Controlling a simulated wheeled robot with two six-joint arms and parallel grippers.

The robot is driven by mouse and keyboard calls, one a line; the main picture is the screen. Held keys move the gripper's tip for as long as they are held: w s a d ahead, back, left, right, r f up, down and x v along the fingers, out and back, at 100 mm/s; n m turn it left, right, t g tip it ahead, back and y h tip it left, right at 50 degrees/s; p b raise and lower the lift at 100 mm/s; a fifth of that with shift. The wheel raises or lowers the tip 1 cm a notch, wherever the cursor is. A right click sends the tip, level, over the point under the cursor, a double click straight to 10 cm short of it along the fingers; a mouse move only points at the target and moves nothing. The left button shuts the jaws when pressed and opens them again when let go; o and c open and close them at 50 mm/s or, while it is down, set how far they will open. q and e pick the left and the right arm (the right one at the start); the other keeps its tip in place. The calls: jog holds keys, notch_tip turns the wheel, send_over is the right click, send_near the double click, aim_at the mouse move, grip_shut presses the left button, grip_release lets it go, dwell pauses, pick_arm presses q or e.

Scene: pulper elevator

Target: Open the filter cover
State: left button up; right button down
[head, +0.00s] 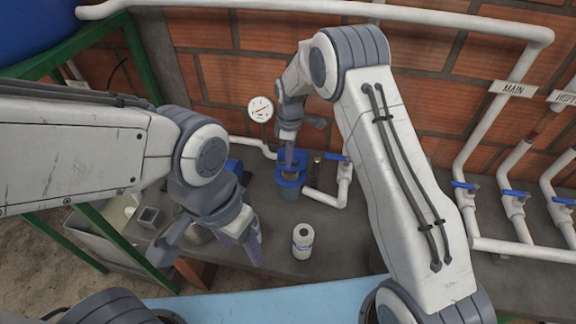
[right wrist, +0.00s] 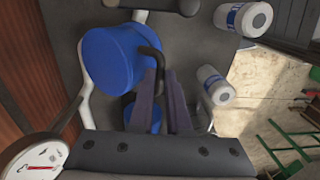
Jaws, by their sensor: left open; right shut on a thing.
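The filter (head: 289,192) stands on the grey bench near the brick wall, with its blue cover (head: 291,181) at the top. My right gripper (head: 288,160) reaches down onto it and partly hides it. In the right wrist view the cover is a large blue disc (right wrist: 108,56) with a dark curved handle (right wrist: 151,58) beside it. The right fingers (right wrist: 163,98) are shut on this handle. More blue shows below the fingers; how far the cover is raised cannot be told. My left gripper (head: 240,234) is open and empty over the bench, left of a white bottle (head: 302,241).
A round gauge (head: 260,109) stands behind the filter. White pipes (head: 325,196) and a blue-handled valve (head: 339,158) are close to its right. Several more valves (head: 466,185) line the wall at right. A second white bottle (right wrist: 250,17) shows in the right wrist view.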

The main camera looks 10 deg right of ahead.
jog(key=shift+w+d+r, duration=0.15)
jog(key=shift+w+d, duration=0.2)
jog(key=shift+w, duration=0.45)
jog(key=c, duration=1.1)
grip_release()
jog(key=shift+o, duration=1.1)
jog(key=shift+a, duration=0.1)
